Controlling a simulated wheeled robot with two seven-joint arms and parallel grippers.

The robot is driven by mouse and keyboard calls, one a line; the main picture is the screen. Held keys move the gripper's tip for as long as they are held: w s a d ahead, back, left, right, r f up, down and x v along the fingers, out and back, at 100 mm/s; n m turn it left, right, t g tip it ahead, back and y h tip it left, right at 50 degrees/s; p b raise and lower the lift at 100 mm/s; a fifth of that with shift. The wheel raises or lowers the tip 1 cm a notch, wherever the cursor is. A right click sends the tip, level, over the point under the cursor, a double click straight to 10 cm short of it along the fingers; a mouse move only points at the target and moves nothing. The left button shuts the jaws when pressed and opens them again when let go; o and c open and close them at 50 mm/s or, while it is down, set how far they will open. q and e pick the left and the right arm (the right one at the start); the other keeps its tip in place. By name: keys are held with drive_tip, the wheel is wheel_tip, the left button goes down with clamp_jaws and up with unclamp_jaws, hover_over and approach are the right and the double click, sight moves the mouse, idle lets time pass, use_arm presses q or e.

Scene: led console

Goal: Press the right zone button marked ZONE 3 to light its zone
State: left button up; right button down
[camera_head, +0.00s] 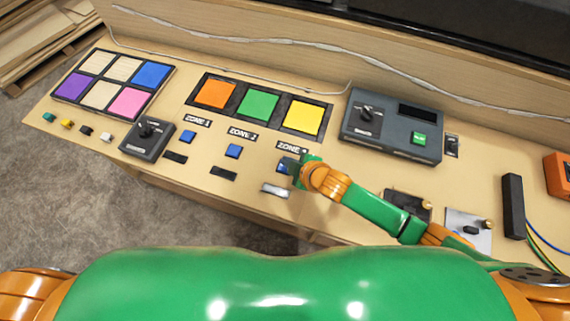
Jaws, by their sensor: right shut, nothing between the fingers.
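A wooden console (215,150) carries three blue zone buttons. The ZONE 1 button (187,137) and ZONE 2 button (233,151) are uncovered. The ZONE 3 label (291,149) is partly hidden at its right end. The ZONE 3 button (282,168) shows as a blue patch beside my right gripper (291,166), which covers part of it. My right gripper is shut and empty, at the button; I cannot tell whether it touches or presses it. Above the labels are orange (215,95), green (258,106) and yellow (304,117) panels. My left gripper is out of view.
Below ZONE 3 is a pale bar (275,190); the bars under ZONE 1 (175,157) and ZONE 2 (223,173) are dark. A knob box (147,137) stands left, a grey control box (391,124) right. A white cable (230,38) runs along the back.

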drive_tip(key=shift+f, duration=0.1)
idle(0.6)
drive_tip(key=shift+f, duration=0.35)
drive_tip(key=shift+f+b, duration=0.45)
drive_tip(key=shift+b, duration=0.1)
idle(0.4)
drive_tip(key=shift+r+p, duration=0.9)
drive_tip(key=shift+p, duration=0.1)
wheel_tip(320, 180, up, 5)
drive_tip(key=p, duration=0.5)
drive_tip(key=shift+r, duration=0.1)
